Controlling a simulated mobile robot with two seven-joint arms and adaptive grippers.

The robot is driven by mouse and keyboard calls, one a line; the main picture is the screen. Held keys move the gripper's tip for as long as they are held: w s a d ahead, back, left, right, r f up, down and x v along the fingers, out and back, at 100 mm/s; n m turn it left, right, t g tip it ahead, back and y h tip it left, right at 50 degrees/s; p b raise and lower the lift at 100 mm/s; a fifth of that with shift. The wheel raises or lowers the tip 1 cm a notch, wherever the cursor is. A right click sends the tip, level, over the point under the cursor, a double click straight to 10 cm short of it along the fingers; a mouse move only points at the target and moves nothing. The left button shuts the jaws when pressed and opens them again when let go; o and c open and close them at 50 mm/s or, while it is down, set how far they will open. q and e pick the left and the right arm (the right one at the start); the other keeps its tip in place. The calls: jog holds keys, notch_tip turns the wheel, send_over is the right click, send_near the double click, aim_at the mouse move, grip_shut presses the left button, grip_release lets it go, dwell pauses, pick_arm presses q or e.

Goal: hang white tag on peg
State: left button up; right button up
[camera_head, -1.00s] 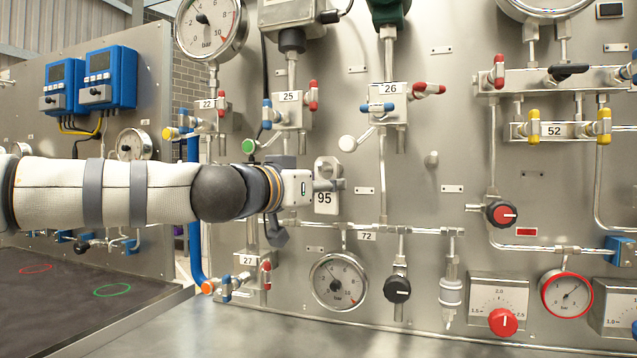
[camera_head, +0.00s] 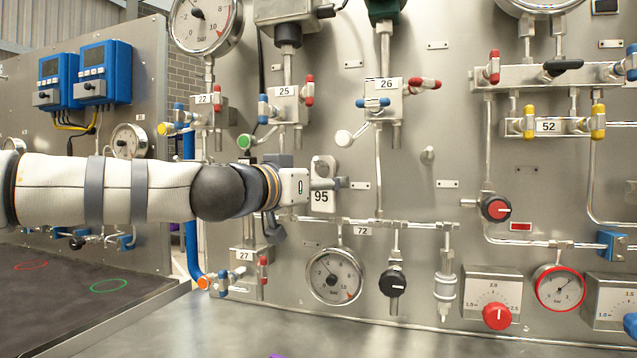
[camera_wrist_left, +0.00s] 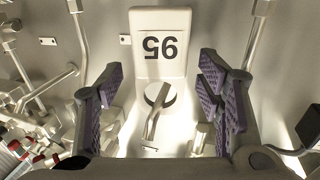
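The white tag (camera_head: 321,201), marked 95, is upright against the panel, and it shows upside down in the left wrist view (camera_wrist_left: 160,22). My left gripper (camera_head: 322,184) is in front of the tag, facing the panel. In the left wrist view its purple-padded fingers (camera_wrist_left: 165,90) are spread on both sides of the tag and peg, with clear gaps. A purple sliver at the bottom edge of the head view may be my right gripper; its fingers cannot be made out.
Another short peg (camera_head: 428,155) sticks out bare to the right. A pipe with label 72 (camera_head: 362,230) runs below the tag, above a gauge (camera_head: 335,275) and a black knob (camera_head: 392,283). Valves 25 (camera_head: 284,92) and 26 (camera_head: 386,85) are above.

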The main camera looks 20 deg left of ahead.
pick_arm(q)
jog(key=v, duration=1.2)
